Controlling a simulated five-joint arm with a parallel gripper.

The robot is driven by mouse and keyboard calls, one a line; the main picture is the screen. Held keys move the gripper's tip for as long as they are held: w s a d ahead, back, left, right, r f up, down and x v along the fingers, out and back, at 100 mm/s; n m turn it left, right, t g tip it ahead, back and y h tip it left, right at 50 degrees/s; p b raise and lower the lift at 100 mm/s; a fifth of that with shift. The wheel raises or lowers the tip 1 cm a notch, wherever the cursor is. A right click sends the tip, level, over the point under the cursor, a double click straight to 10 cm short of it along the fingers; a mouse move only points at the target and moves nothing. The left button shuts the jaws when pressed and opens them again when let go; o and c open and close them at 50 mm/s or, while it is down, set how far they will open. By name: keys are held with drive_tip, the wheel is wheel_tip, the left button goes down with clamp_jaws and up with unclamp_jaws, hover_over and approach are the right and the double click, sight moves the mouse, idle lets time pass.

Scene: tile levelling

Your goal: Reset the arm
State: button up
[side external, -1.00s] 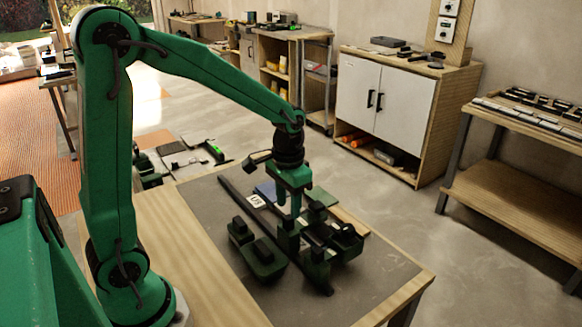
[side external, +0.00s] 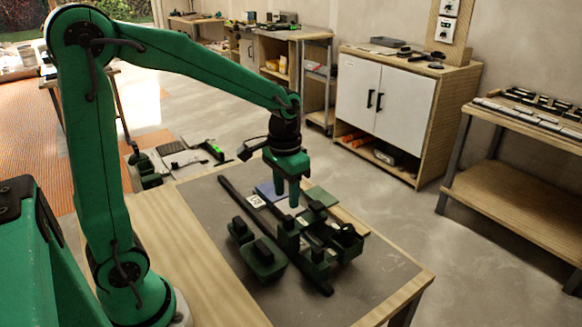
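My green arm reaches over the workbench from the left. My gripper (side external: 286,198) points down above the dark mat (side external: 350,287), with its fingertips over the far part of the group of tools. The two fingers are seen close together, and the gap between them is too small to judge. No held object shows. Dark green block-like tools (side external: 265,258) stand on the mat just in front of the gripper, and more black and green pieces (side external: 340,238) stand to the right.
A long dark bar (side external: 230,192) lies across the mat with a small white marked tag (side external: 256,201) beside it. A blue flat piece (side external: 266,190) and a green flat piece (side external: 321,196) lie behind. The mat's front right is clear.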

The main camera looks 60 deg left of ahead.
drive_tip(key=s+d+r+t, duration=0.2)
drive_tip(key=s+r+t, duration=0.3)
drive_tip(key=s, duration=0.8)
drive_tip(key=shift+r, duration=1.55)
